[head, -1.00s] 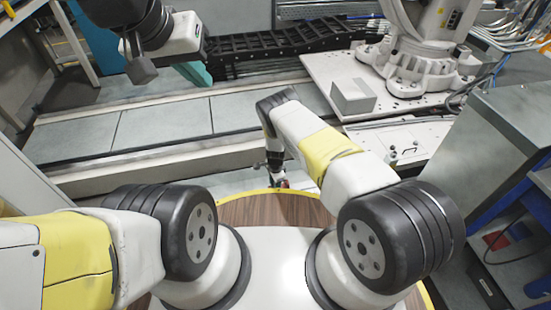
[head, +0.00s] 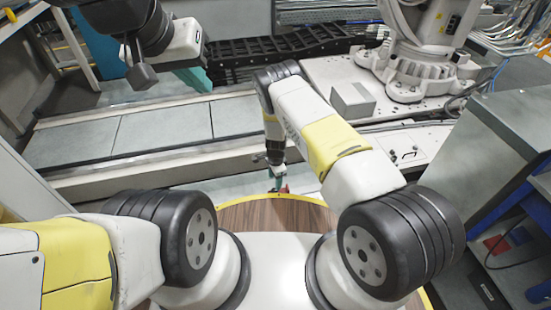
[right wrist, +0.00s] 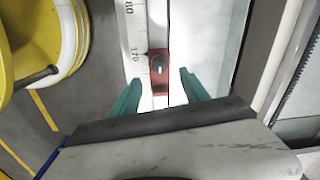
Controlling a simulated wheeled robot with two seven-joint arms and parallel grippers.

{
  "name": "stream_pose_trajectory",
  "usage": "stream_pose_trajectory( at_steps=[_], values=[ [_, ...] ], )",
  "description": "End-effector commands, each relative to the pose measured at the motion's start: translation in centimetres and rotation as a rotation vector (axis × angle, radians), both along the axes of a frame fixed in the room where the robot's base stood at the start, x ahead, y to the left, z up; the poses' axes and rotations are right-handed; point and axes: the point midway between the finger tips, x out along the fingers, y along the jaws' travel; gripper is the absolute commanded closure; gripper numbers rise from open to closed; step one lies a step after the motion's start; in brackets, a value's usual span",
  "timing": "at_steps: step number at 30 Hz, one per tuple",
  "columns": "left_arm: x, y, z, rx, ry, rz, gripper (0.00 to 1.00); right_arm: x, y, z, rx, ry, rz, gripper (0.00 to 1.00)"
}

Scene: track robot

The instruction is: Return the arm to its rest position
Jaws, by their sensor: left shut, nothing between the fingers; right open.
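My left arm comes in from the left and reaches forward at the upper left of the head view. Its teal gripper (head: 196,81) is shut and empty, up over the grey floor panels. My right arm is bent forward in the middle, with its forearm pointing down. Its teal gripper (head: 277,176) hangs low, just beyond the round wooden-topped base edge. In the right wrist view, the right gripper (right wrist: 161,88) has its two fingers spread apart, with nothing held. A small red block (right wrist: 158,68) shows between and beyond the fingertips, apart from them.
A white strip with ruler marks (right wrist: 133,40) runs behind the red block. A white robot base (head: 420,75) stands on a plate at the upper right, with a grey box (head: 352,100) near it. A grey cabinet (head: 500,140) stands at the right. The floor panels (head: 160,130) are clear.

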Motion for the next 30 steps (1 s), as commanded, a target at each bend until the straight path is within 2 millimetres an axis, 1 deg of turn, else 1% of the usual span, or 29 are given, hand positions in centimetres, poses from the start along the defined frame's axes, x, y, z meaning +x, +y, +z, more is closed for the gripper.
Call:
stream_pose_trajectory(
  at_steps=[14, 17, 20, 23, 24, 26, 27, 29, 30],
  values=[
    [0.0, 0.0, 0.0, 0.0, 0.0, 0.0, 1.0, 0.0, 0.0, 0.1, 0.0, 0.0, 0.0, 0.47],
    [0.0, 0.0, 0.0, 0.0, 0.0, 0.0, 1.0, 0.4, 0.0, 1.0, 0.005, -0.004, 0.004, 0.47],
    [0.0, 0.0, 0.0, 0.0, 0.0, 0.0, 1.0, 1.8, 0.1, 4.2, 0.024, -0.019, 0.023, 0.47],
    [0.0, 0.0, 0.0, 0.0, 0.0, 0.0, 1.0, 3.6, 0.0, 9.7, 0.055, -0.041, 0.061, 0.47],
    [0.0, 0.0, 0.0, 0.0, 0.0, 0.0, 1.0, 4.2, -0.1, 12.3, 0.069, -0.053, 0.08, 0.47],
    [0.0, 0.0, 0.0, 0.0, 0.0, 0.0, 1.0, 4.8, -0.4, 16.3, 0.089, -0.069, 0.115, 0.47],
    [0.0, 0.0, 0.0, 0.0, 0.0, 0.0, 1.0, 5.1, -0.7, 18.8, 0.102, -0.081, 0.139, 0.47],
    [0.0, 0.0, 0.0, 0.0, 0.0, 0.0, 1.0, 5.3, -1.1, 22.7, 0.12, -0.1, 0.176, 0.47],
    [0.0, 0.0, 0.0, 0.0, 0.0, 0.0, 1.0, 5.4, -1.5, 25.2, 0.129, -0.115, 0.203, 0.47]
  ],
)
